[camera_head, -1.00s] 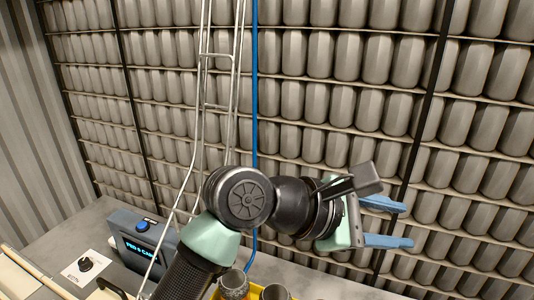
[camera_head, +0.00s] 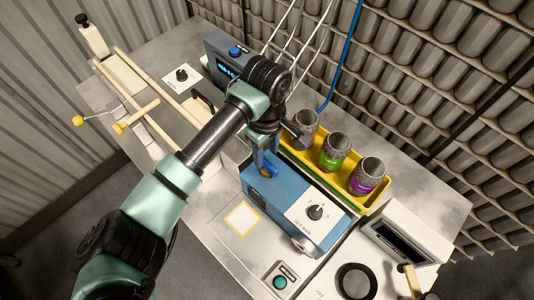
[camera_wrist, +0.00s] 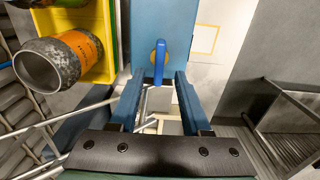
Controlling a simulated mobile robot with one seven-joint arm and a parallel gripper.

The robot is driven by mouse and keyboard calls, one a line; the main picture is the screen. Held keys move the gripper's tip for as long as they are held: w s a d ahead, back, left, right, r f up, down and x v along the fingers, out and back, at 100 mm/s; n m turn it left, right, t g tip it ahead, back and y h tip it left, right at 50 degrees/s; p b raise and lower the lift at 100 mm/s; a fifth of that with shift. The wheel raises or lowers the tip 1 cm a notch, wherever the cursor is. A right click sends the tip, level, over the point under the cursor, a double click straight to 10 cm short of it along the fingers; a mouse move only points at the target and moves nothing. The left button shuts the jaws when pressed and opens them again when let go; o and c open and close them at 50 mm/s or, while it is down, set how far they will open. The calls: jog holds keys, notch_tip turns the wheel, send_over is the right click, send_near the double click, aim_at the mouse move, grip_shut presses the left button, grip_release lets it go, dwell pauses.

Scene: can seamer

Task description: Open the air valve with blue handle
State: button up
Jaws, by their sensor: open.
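The air valve's blue handle (camera_wrist: 159,64) shows in the wrist view, with a round yellow base behind it on the blue machine box (camera_wrist: 178,20). In the head view the blue handle (camera_head: 266,171) is small and partly covered by my gripper (camera_head: 262,160), on the end of the blue machine box (camera_head: 316,233). In the wrist view my gripper (camera_wrist: 157,80) is open and empty. Its two blue fingers point toward the box, one on each side of the handle in the picture. I cannot tell how far short of the handle the fingertips are.
A yellow tray (camera_head: 356,207) with several cans stands behind the box. A can with an orange band (camera_wrist: 62,58) is near my gripper in the wrist view. A blue display unit (camera_head: 222,60) and thin wire rails are close to my arm. A white panel device (camera_head: 405,242) stands at the right.

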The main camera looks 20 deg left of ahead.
aim_at(267, 162)
jog(key=shift+f+p, duration=0.35)
jog(key=shift+f, duration=1.75)
grip_shut()
